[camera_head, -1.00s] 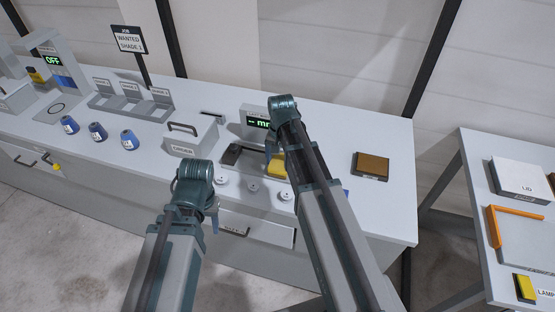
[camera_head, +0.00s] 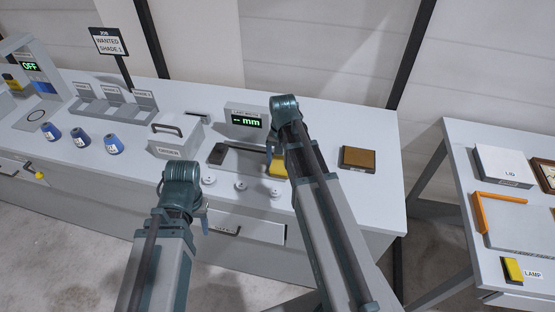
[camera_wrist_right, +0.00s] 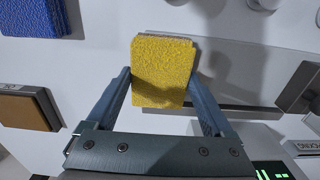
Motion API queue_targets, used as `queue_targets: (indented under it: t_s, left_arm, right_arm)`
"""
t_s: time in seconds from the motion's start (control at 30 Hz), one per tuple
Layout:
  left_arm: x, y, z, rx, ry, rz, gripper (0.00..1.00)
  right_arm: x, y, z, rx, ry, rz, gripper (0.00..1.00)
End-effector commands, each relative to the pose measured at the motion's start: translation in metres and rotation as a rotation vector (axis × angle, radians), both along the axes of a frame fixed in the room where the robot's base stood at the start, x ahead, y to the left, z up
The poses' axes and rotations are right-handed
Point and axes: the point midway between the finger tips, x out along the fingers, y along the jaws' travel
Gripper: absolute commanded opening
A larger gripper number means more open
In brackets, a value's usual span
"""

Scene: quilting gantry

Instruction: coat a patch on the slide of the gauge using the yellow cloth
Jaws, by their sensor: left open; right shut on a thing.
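The yellow cloth (camera_head: 277,169) is a textured pad; it also shows in the right wrist view (camera_wrist_right: 162,72). My right gripper (camera_wrist_right: 163,85) is shut on it, one finger at each side, just above the bench. The gauge (camera_head: 246,118) has a display reading "-- mm". Its slide (camera_head: 240,160) is a flat metal bar with a dark jaw block (camera_wrist_right: 300,88) at one end. The cloth is over or beside the bar's other end; I cannot tell whether they touch. My left gripper (camera_head: 203,215) is open at the bench front, its fingers mostly hidden by its wrist.
A brown block (camera_head: 365,158) lies right of my right arm. A blue pad (camera_wrist_right: 32,18) shows in the wrist view. White knobs (camera_head: 241,185) line the bench front. A lidded box (camera_head: 175,141) and blue bottles (camera_head: 82,140) stand left. A side table (camera_head: 470,210) is at right.

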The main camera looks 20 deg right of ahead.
Motion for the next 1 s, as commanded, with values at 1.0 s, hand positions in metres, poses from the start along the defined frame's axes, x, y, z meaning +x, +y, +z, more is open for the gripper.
queue_targets:
  t_s: [1.0]
  left_arm:
    - [0.000, 0.000, 0.000, 0.000, 0.000, 0.000, 0.50]
  right_arm:
    - [0.008, 0.010, 0.000, -0.002, 0.002, 0.001, 0.42]
